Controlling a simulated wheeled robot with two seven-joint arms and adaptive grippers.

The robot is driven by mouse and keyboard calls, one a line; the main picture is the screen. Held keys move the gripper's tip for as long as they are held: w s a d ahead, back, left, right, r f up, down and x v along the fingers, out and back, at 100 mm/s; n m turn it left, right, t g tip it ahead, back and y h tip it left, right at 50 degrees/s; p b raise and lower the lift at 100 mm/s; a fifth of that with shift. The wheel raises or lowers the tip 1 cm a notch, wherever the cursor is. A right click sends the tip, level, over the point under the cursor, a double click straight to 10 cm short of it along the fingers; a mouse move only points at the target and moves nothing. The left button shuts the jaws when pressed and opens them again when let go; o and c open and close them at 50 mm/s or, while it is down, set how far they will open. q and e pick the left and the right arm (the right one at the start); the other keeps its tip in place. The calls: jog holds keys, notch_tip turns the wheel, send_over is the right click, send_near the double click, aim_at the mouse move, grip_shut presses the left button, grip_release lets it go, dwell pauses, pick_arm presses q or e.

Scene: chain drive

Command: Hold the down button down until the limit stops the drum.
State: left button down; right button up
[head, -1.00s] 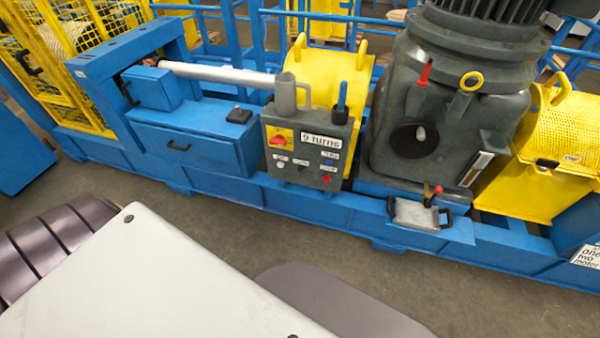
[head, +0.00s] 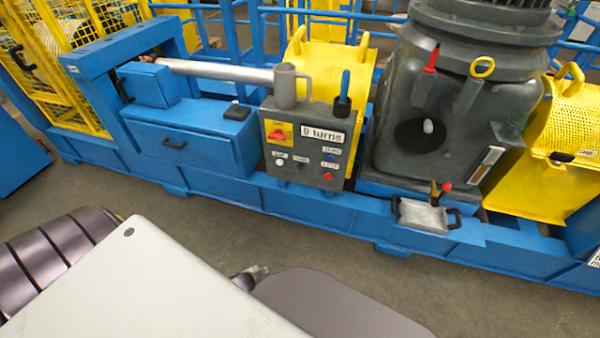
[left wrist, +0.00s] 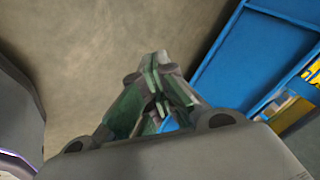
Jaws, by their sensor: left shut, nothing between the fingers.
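The grey control box (head: 307,150) stands on the front of the blue machine frame. It carries a red-and-yellow switch (head: 279,133), a label reading "9 turns" (head: 323,136), a white button (head: 279,162), a blue button (head: 331,157) and a red button (head: 328,176). The small labels are too blurred to tell which button is down. My left gripper (left wrist: 157,62) is shut and empty over the floor in the left wrist view. A small metal part, probably of this gripper, shows in the head view (head: 252,277), below and apart from the box. My right gripper is out of view.
A yellow mesh cage (head: 60,60) stands at the left, with a rope-wound drum partly visible inside. A grey gear housing (head: 400,130) and a yellow perforated guard (head: 555,140) stand to the right. A silver tray-like part (head: 424,214) juts forward. The floor (head: 190,225) in front is clear.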

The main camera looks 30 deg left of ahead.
aim_at(300, 167)
pick_arm(q)
jog(key=w+a+r+m+t+h+b, duration=0.1)
jog(key=w+a+r+m+t+b, duration=0.25)
jog(key=w+r, duration=0.4)
jog(key=w+a+r+m+t+b, duration=0.25)
jog(key=w+r+m, duration=0.2)
jog(key=w, duration=0.55)
jog(key=w+d+r+m+h+b, duration=0.2)
jog(key=w+r+m+h+b, duration=0.2)
jog(key=r+m+b, duration=0.2)
jog(key=w+d+r+m+h+b, duration=0.3)
jog(key=r+m+b, duration=0.3)
jog(key=m, duration=0.9)
jog(key=shift+w+r+h+b, duration=0.4)
jog(key=shift+w+r, duration=0.5)
jog(key=shift+r, duration=0.95)
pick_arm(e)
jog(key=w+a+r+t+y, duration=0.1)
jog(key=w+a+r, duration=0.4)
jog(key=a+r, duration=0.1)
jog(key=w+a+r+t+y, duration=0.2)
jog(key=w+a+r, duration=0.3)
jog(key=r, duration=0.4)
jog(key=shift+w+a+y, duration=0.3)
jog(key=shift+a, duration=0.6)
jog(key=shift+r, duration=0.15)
pick_arm(q)
jog(key=shift+w, duration=0.15)
